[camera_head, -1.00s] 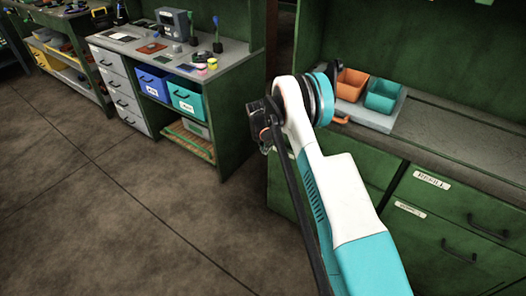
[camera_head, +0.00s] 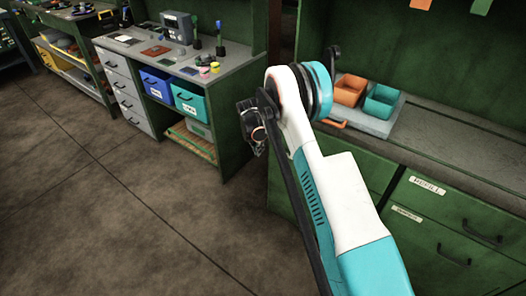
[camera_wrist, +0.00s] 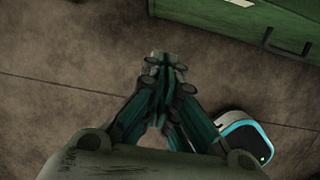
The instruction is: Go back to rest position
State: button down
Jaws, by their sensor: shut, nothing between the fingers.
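My gripper (camera_wrist: 166,68) shows in the wrist view, pointing down over the bare brown floor. Its fingers are together and nothing is between them. In the head view my white and teal arm rises in front of the green workbench, and the fingers are hidden from that camera. An orange bin (camera_head: 350,89) and a teal bin (camera_head: 381,101) sit on a grey tray (camera_head: 362,124) on the bench, just right of my arm.
A green cabinet (camera_head: 440,210) with labelled drawers stands at the right. Another bench (camera_head: 225,73) at the back left holds blue and teal bins and small tools. The floor (camera_head: 130,210) at the left is clear.

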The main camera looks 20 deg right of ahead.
jog(key=s+a+r+m+t+p, duration=0.1)
jog(key=s+r+m, duration=0.2)
jog(key=r, duration=0.8)
jog(key=s+a+r+m, duration=0.1)
jog(key=s+r+m, duration=0.2)
jog(key=r, duration=0.8)
jog(key=s+a+r+m+t+y, duration=0.15)
jog(key=s+r+m, duration=0.45)
jog(key=s+r, duration=0.6)
jog(key=s+a+r+m+t, duration=0.1)
jog(key=s+m, duration=0.5)
jog(key=s, duration=0.7)
jog(key=s+a+r+m+t, duration=0.1)
jog(key=s+m+t, duration=0.1)
jog(key=s+m, duration=0.5)
jog(key=s, duration=0.6)
jog(key=shift+s+r+y, duration=0.2)
jog(key=shift+s+y, duration=0.15)
